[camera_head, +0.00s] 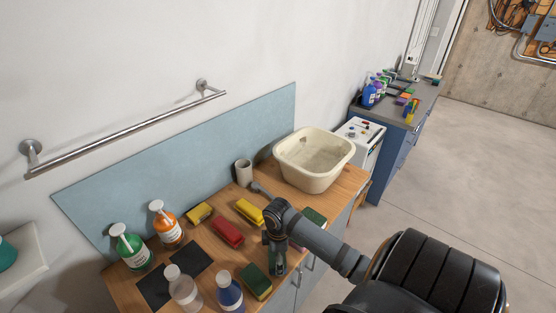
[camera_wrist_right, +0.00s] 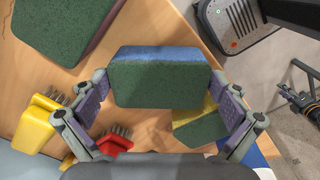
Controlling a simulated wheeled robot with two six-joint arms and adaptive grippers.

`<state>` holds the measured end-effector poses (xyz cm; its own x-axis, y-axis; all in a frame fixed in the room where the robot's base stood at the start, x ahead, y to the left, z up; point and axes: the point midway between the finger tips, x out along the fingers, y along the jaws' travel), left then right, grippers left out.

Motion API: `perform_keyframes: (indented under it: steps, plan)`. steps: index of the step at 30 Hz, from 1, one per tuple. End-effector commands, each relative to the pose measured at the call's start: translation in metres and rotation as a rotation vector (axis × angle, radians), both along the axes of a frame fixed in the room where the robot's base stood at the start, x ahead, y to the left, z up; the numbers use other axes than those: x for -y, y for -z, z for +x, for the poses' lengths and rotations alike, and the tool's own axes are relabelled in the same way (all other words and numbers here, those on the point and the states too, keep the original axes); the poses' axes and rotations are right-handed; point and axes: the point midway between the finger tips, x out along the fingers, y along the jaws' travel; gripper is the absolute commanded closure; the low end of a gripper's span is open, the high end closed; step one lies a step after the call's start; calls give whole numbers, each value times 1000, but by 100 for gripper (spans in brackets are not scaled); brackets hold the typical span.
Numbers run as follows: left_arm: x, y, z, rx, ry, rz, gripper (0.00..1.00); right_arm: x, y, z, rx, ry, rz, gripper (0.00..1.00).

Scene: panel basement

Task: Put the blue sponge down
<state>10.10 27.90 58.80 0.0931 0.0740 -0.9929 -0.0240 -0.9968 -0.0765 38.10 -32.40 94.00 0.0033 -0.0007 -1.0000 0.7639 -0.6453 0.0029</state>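The blue sponge (camera_wrist_right: 160,80) has a dark green scrub face and a blue layer along its far edge. In the right wrist view it sits between the two fingers of my right gripper (camera_wrist_right: 163,88), both fingertips against its ends, over the wooden counter. I cannot tell whether it touches the wood. In the head view my right gripper (camera_head: 276,262) is above the counter near its front edge, and it hides the sponge.
A green-topped sponge (camera_head: 314,217) and a green-and-yellow sponge (camera_head: 256,281) lie on either side. A red brush (camera_head: 228,232) and yellow brush (camera_head: 249,210) lie behind. A cream basin (camera_head: 314,160) stands at the counter's far end. Bottles (camera_head: 229,293) crowd the near end.

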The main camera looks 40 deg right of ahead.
Motion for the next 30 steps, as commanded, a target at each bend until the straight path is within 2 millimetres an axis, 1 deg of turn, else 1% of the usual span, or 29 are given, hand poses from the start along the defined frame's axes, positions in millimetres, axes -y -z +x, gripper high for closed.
perform_keyframes:
  steps: [8, 11, 14, 21, 24, 27, 30]
  plan:
    - [0, -1, 6, 10, 1, 0, 60, 0, -1, 0, 0, 0, 0, 0]
    - [0, -1, 7, 11, 1, 0, 60, 1, -9, 1, 2, 0, -3, 0]
    - [0, 1, 7, 11, 1, 0, 60, 2, -29, 1, 3, -2, -5, 0]
    - [0, 2, 7, 11, 1, 0, 60, 1, -88, 1, 4, -3, -5, 0]
    - [0, 2, 7, 10, 1, 0, 60, 1, -106, 1, 3, -2, -4, 0]
    - [0, 2, 7, 10, 1, 0, 60, 1, -117, 0, 1, -1, -2, 0]
    - [0, 2, 6, 10, 1, 0, 60, 0, -122, -1, -1, 0, -1, 0]
